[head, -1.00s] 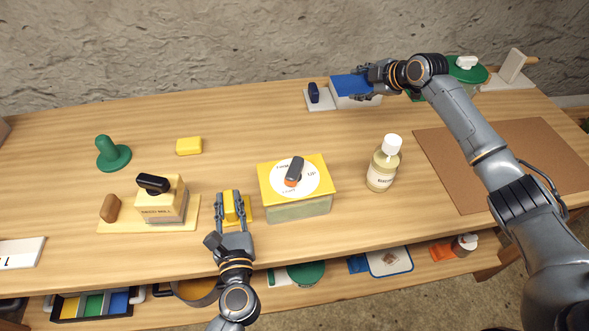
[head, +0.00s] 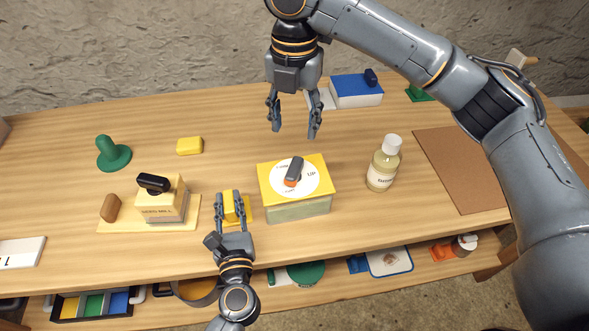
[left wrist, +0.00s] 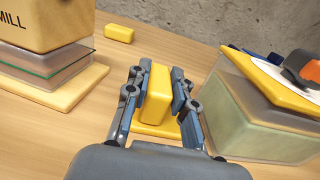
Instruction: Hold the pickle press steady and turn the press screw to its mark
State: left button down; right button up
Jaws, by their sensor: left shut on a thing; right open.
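The pickle press (head: 297,208) is a pale green box with a yellow lid on the table's front middle. A white dial (head: 312,187) on its lid carries the press screw, a dark grey knob (head: 295,168) with an orange end. My left gripper (head: 231,196) is shut on a yellow upright block (head: 230,208) on a yellow plate at the press's left side. The left wrist view shows the block (left wrist: 155,95) between both fingers; whether its plate joins the press is unclear. My right gripper (head: 294,133) is open and empty, fingers down, above and behind the press.
A bottle with a white cap (head: 383,165) stands close right of the press. A box labelled MILL (head: 161,200) stands left. A blue-topped white box (head: 356,90) is at the back. A brown mat (head: 470,165) lies right.

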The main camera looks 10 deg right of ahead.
aim_at(294, 167)
notch_tip(294, 167, down, 12)
jog(key=shift+r, duration=0.1)
dwell(0.5)
jog(key=shift+c, duration=0.2)
grip_shut()
jog(key=n, duration=0.3)
jog(key=shift+n, duration=0.9)
jog(key=n, duration=0.2)
jog(key=shift+n, duration=1.2)
